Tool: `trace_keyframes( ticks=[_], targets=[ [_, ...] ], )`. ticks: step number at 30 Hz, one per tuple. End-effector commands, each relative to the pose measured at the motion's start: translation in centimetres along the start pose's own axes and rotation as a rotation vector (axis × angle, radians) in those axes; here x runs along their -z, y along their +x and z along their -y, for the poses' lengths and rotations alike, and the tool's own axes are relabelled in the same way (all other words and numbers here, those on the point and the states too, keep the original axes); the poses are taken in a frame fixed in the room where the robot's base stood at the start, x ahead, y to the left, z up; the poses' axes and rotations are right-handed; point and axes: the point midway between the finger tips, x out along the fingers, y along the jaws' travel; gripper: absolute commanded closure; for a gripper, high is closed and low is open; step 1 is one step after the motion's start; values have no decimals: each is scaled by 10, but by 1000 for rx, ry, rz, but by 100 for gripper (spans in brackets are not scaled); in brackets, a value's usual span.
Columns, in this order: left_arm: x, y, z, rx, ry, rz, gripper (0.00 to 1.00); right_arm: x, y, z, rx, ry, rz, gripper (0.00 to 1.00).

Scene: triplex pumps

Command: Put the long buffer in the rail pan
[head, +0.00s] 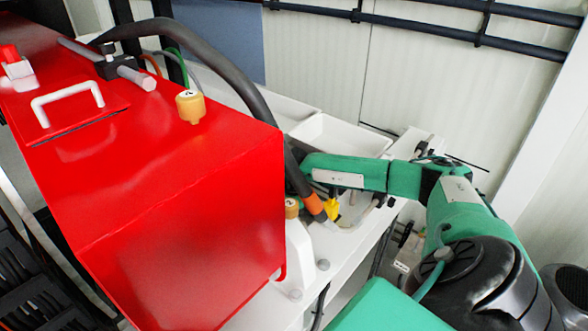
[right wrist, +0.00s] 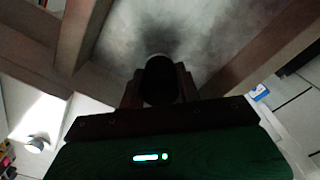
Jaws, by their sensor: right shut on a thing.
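My right arm (head: 345,172) comes in from the right in the head view and reaches to the black hose beside the red housing. Its gripper tips are hidden there. In the right wrist view my right gripper (right wrist: 158,88) is shut on a dark cylindrical thing (right wrist: 160,76), seen end-on. It may be the long buffer, but its length is hidden. A shallow white tray (head: 340,137) stands behind the arm; I cannot tell whether it is the rail pan. My left gripper is not in view.
The big red housing (head: 160,200) fills the left. A thick black hose (head: 228,72) with an orange end (head: 313,203) curves down near my right arm. A yellow part (head: 332,208) lies close by. Dark rails (head: 420,27) run along the back wall.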

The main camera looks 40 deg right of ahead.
Motion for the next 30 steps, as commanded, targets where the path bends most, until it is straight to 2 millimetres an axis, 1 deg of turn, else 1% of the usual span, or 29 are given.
trace_keyframes(
  ticks=[1, 3, 5, 11, 15, 16, 18, 19, 26, 30],
  targets=[
    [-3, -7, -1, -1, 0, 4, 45, -1, 6, 0, -2, 0, 0, 90],
    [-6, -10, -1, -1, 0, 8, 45, 0, 15, 0, -2, 0, 0, 90],
    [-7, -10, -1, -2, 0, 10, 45, 0, 20, 0, -1, 0, 0, 90],
    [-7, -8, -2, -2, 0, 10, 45, 0, 21, 0, 0, -1, 1, 90],
    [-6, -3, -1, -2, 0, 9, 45, 0, 25, 0, 0, -1, 1, 90],
    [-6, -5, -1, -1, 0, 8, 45, 0, 23, 0, 1, -1, 0, 61],
    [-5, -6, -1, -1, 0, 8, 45, 0, 23, 0, 0, -1, 0, 47],
    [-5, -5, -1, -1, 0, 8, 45, 0, 23, 0, 0, -1, 0, 45],
    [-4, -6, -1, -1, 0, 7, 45, 0, 23, 0, 0, 0, 0, 45],
    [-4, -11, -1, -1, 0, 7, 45, 0, 18, 0, 1, 0, 0, 45]
  ],
)
